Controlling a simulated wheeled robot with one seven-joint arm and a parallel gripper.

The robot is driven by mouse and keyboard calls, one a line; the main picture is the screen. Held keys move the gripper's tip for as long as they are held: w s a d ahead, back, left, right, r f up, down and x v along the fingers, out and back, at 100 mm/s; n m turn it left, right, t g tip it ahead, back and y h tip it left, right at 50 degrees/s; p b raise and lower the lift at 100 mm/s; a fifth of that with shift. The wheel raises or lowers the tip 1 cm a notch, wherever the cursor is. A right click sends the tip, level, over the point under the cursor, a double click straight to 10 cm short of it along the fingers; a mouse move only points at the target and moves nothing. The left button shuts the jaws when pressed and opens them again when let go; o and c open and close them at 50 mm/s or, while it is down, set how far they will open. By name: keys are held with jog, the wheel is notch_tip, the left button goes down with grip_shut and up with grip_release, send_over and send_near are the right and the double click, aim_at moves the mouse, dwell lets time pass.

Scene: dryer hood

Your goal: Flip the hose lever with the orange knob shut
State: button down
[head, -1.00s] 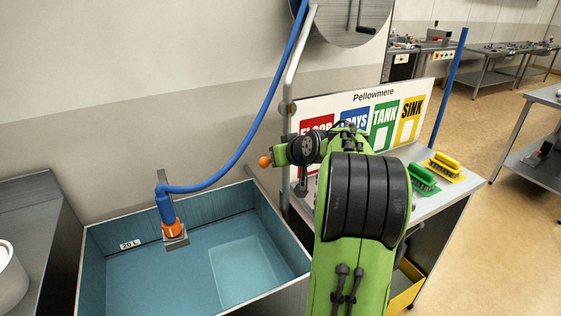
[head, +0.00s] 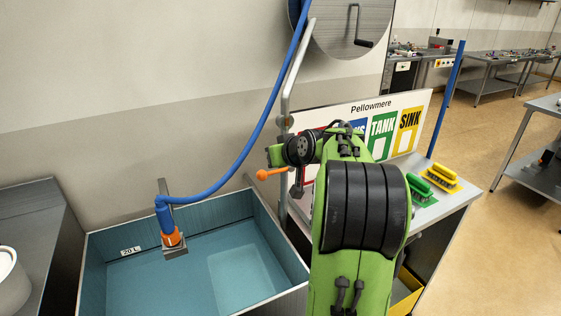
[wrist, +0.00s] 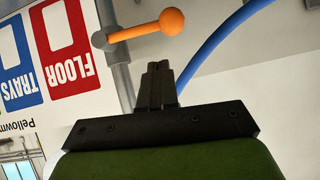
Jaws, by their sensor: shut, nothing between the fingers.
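The hose lever is a short orange bar with a round orange knob (head: 262,174). It sticks out to the left of the grey upright pipe in the head view, pointing slightly down. In the wrist view the orange knob (wrist: 171,21) is at the top middle, and its bar runs left to a grey joint on the pipe. My gripper (wrist: 157,68) is shut and empty. Its fingertips are below the knob in the wrist picture, with a visible gap and no clear contact.
A sign board (head: 372,108) stands right behind my arm. Green and yellow brushes (head: 440,177) lie on the side table. Space left of the knob looks open.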

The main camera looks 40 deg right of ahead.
jog(key=v, duration=1)
jog(key=shift+s+a, duration=0.1)
